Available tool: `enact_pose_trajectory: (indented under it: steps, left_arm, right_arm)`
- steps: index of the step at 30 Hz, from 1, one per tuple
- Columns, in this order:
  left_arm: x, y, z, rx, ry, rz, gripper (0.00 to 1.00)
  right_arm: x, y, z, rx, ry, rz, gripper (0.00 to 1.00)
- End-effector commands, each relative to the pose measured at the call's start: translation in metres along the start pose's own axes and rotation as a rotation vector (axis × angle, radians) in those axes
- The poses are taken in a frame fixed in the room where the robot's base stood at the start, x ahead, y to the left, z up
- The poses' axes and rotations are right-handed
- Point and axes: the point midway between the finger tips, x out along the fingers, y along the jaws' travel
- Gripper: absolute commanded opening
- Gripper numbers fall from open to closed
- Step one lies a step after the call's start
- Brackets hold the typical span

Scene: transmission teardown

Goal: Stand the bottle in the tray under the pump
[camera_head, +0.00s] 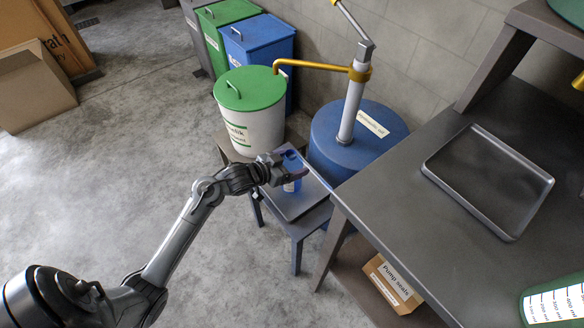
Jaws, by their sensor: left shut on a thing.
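The blue bottle (291,158) is upright in the jaws of my left gripper (289,173), which comes in from the left and is shut on it. The bottle is over the dark tray (302,205) on a small low table. I cannot tell whether its base touches the tray. The pump (350,110) stands on a blue drum (385,137) behind and to the right of the bottle. Its yellow spout (312,65) reaches left, and its tip shows above the green-lidded white bin. My right gripper is out of view.
Blue (262,45) and green (222,15) bins are at the back. A workbench (420,225) with an empty tray (455,185) is at right, a pump seals box (393,284) below.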

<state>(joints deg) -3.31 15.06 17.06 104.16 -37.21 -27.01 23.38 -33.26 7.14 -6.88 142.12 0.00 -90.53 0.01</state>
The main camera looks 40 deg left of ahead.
Motion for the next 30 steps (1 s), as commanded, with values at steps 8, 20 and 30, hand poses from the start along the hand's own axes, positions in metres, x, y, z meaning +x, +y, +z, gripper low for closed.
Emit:
enact_pose_trajectory:
  steps: [8,20,30]
  left_arm:
    - [0.0032,-0.0004,0.0076,0.001,0.001,-0.001,0.54]
    - [0.0047,-0.0002,0.0111,0.0,0.001,0.0,1.0]
    - [-0.0026,-0.0003,0.0065,0.001,-0.001,-0.001,1.0]
  right_arm:
    - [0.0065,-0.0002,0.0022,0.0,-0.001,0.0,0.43]
    - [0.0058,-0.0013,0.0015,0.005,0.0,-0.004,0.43]
    - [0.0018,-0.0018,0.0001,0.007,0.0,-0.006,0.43]
